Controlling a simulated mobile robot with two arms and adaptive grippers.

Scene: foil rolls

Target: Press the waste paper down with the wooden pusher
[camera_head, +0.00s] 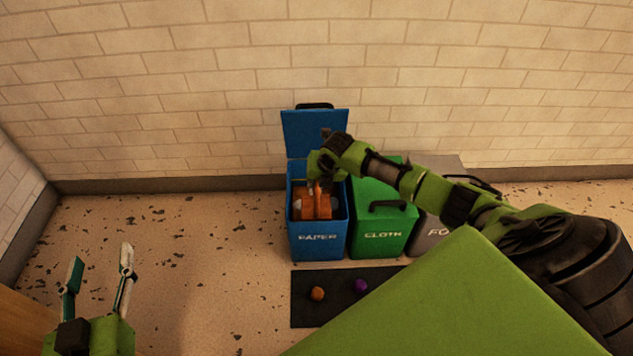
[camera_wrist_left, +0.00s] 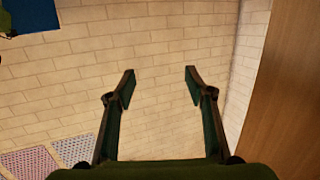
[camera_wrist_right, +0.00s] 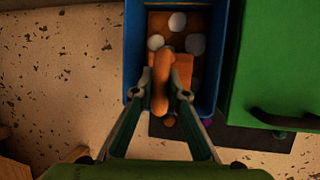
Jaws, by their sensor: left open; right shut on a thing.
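The open blue bin marked PAPER (camera_head: 318,246) stands on the floor by the wall; its lid (camera_head: 309,133) is raised. My right gripper (camera_head: 317,181) reaches down over the bin and is shut on the orange-brown wooden pusher (camera_wrist_right: 164,72). The pusher's lower part is inside the bin in the head view. I cannot tell whether the pusher touches the paper. My left gripper (camera_head: 101,256) is open and empty at the lower left, far from the bins.
The closed green CLOTH bin (camera_head: 382,241) stands right beside the blue one, with a grey bin (camera_head: 432,236) further right, partly hidden by my right arm. A dark mat (camera_head: 338,312) in front holds an orange ball (camera_head: 317,293) and a purple ball (camera_head: 361,286). The floor left is clear.

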